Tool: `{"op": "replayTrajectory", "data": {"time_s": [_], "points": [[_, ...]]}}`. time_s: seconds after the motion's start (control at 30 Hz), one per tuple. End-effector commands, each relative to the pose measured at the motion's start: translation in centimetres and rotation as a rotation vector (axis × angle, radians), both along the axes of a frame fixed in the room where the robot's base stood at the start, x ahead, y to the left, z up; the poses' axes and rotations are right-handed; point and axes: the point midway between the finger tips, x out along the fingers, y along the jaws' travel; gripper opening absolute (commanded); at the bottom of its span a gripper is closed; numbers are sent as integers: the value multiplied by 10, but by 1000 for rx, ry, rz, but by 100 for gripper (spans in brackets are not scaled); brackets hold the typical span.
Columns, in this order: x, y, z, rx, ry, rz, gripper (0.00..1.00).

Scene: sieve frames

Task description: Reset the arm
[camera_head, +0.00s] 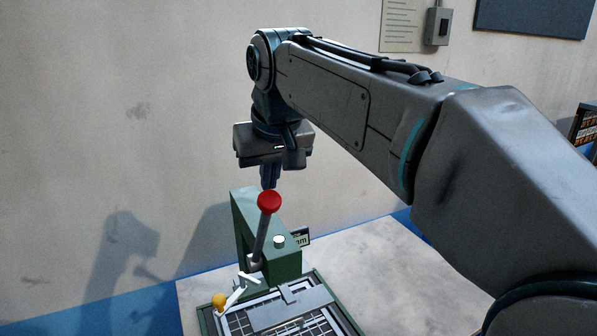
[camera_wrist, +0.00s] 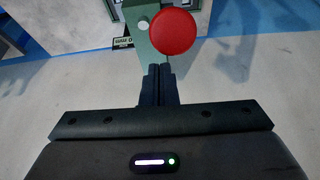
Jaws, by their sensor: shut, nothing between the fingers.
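My gripper (camera_head: 270,176) hangs pointing down above the green machine (camera_head: 243,222), with its fingers together and nothing between them. In the wrist view my gripper (camera_wrist: 160,72) shows its two dark fingertips side by side, just below the red knob (camera_wrist: 172,32) in the picture. In the head view the red knob (camera_head: 269,202) tops a grey lever that leans slightly, and it overlaps the area just under the fingertips. I cannot tell whether they touch. My arm reaches in from the right.
A sieve frame with a grid (camera_head: 265,318) lies at the machine's foot. A yellow knob (camera_head: 218,300) on a white handle is at its left. A white button (camera_head: 279,241) and a small display (camera_head: 301,237) are on the machine. The pale tabletop (camera_head: 385,275) is clear at right; a wall stands behind.

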Motion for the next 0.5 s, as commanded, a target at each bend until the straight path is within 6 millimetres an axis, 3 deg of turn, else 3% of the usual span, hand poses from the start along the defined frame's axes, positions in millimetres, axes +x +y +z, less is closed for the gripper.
{"op": "replayTrajectory", "data": {"time_s": [0.1, 0.27, 0.5], "points": [[-7, -39, -26, -8, -18, -85, 0], [-32, -87, -71, -24, -8, -170, 0], [-88, -153, -156, -31, 27, -289, 0]]}}
